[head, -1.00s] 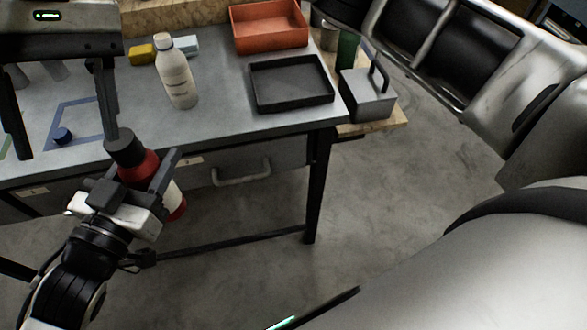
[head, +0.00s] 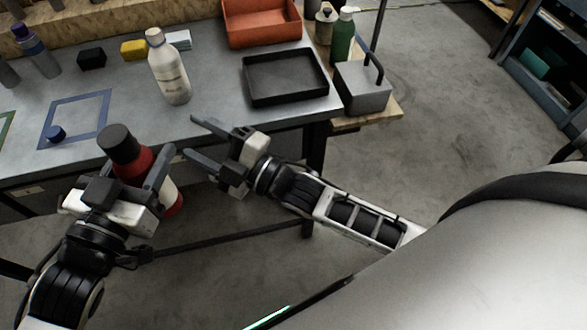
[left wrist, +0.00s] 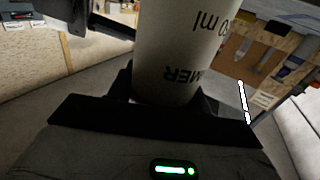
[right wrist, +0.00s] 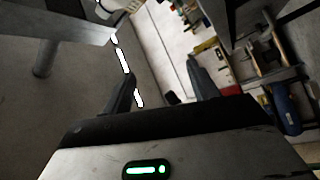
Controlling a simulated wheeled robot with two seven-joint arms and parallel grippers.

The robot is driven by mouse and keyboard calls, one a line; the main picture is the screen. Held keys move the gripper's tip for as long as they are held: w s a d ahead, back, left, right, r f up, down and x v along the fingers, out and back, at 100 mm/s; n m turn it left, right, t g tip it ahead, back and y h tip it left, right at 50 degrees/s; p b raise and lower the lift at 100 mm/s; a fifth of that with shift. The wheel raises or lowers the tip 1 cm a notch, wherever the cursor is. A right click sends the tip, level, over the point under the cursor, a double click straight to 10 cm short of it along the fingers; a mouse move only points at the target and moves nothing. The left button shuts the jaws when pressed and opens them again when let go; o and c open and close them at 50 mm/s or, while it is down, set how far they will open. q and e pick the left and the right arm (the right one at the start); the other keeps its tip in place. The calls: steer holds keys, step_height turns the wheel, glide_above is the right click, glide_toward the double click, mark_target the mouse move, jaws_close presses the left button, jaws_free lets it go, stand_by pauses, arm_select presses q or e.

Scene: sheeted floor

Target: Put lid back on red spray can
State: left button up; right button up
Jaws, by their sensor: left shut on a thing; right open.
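My left gripper (head: 128,180) is shut on the red spray can (head: 137,163) in front of the table edge. The can has a red upper part and a white lower part, and leans slightly. A black lid (head: 117,141) sits on its top; whether it is fully seated cannot be told. In the left wrist view the can's white, printed side (left wrist: 182,45) fills the space between the fingers. My right gripper (head: 193,139) is open and empty, to the right of the can and apart from it. Its open fingers also show in the right wrist view (right wrist: 160,85).
A small dark blue cap (head: 56,133) lies in a blue taped square (head: 92,104) on the grey table (head: 215,60). A white bottle (head: 172,80), black tray (head: 285,102), orange bin (head: 228,37) and grey handled box (head: 362,97) stand behind.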

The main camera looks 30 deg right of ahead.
steer(key=s+d+f+m+g+h, duration=0.3)
steer(key=s+d+f+m+h, duration=0.1)
steer(key=f+m, duration=0.4)
steer(key=s+d+f+m+g+h, duration=0.3)
steer(key=s+d+f+m+h, duration=0.2)
steer(key=s+d+f+m, duration=0.2)
steer(key=shift+s+f+m, duration=0.75)
steer(key=shift+s+m, duration=0.45)
steer(key=shift+s, duration=0.05)
arm_select(q)
steer(key=shift+r, duration=0.15)
steer(key=s+a+f+n+t+y, duration=0.1)
steer(key=a+n+t+y, duration=0.3)
steer(key=a+n+y, duration=0.4)
steer(key=a+y, duration=0.3)
steer(key=a, duration=0.3)
steer(key=shift+y, duration=0.3)
